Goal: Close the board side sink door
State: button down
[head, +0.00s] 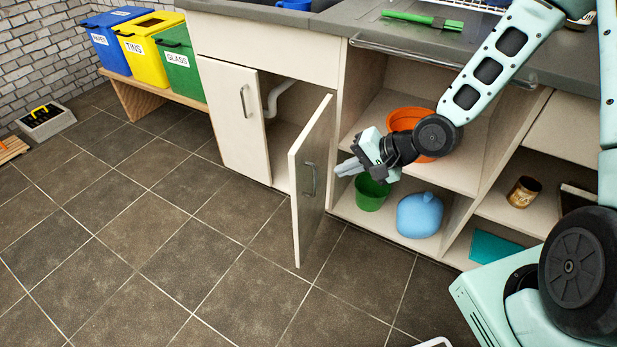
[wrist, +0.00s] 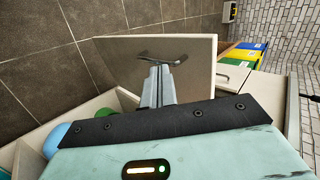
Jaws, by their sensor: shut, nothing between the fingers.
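The sink cabinet has two pale doors. The right one (head: 312,180) stands open, swung out into the room, with a metal bar handle (head: 309,180) on its face. The left door (head: 233,120) looks shut. My gripper (head: 341,171) is shut and empty, just right of the open door's handle face. In the wrist view the open door (wrist: 190,47) fills the middle, and my gripper's fingertips (wrist: 160,68) are close below its handle (wrist: 161,57). I cannot tell whether they touch. A white pipe (head: 278,97) shows inside the cabinet.
Open shelves right of the sink hold an orange bowl (head: 402,119), a green cup (head: 371,193) and a blue rounded object (head: 420,215). Blue, yellow and green bins (head: 179,61) stand at the back left. The tiled floor (head: 150,230) in front is clear.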

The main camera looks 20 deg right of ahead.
aim_at(297, 177)
jog(key=b+x, duration=0.1)
jog(key=x, duration=0.2)
jog(key=r+x, duration=0.1)
jog(key=x, duration=0.2)
jog(key=a+b+x, duration=0.1)
jog(key=x, duration=0.2)
jog(key=shift+w+r+b, duration=0.15)
jog(key=shift+w+b, duration=0.15)
jog(key=shift+w, duration=0.1)
jog(key=shift+w+a, duration=0.4)
jog(key=shift+a, duration=0.1)
jog(key=shift+a, duration=0.1)
